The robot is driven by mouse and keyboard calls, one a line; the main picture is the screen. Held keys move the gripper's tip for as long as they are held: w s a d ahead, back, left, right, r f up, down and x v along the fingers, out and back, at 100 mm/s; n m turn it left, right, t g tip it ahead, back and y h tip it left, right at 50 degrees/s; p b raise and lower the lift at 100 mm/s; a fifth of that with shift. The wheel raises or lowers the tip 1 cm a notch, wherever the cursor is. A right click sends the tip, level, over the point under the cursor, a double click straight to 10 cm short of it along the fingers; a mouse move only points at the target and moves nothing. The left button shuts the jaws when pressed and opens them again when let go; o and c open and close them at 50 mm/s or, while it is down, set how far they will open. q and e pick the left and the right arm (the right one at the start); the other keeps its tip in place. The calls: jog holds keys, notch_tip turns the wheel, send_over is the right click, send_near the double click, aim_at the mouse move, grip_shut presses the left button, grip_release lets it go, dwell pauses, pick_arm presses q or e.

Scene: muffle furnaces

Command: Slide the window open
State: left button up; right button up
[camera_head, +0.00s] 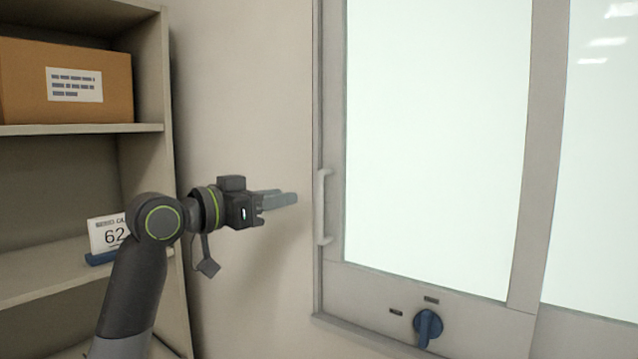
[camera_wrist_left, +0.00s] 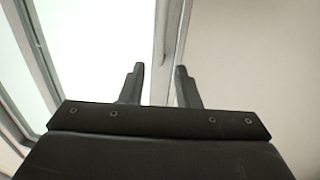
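The window (camera_head: 440,120) has bright panes in grey frames. A pale vertical bar handle (camera_head: 321,207) is on the left edge of its left sash. A blue knob (camera_head: 428,326) sits on the lower rail. My left gripper (camera_head: 285,198) is just left of the handle, pointing right towards it, with a small gap. In the left wrist view its two fingers (camera_wrist_left: 158,72) are spread apart with nothing gripped. A pale upright bar, seemingly the handle (camera_wrist_left: 164,50), appears beyond and between the fingertips. My right gripper is not in view.
A shelf unit (camera_head: 150,80) stands at the left, behind my left arm. It holds a cardboard box (camera_head: 65,85) and a sign reading 62 (camera_head: 108,236). Bare wall (camera_head: 250,90) lies between shelf and window.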

aim_at(320, 190)
pick_arm(q)
jog(key=p+x, duration=0.3)
jog(key=x, duration=0.6)
jog(key=shift+w+d+r, duration=0.1)
jog(key=shift+w+d, duration=0.4)
grip_shut()
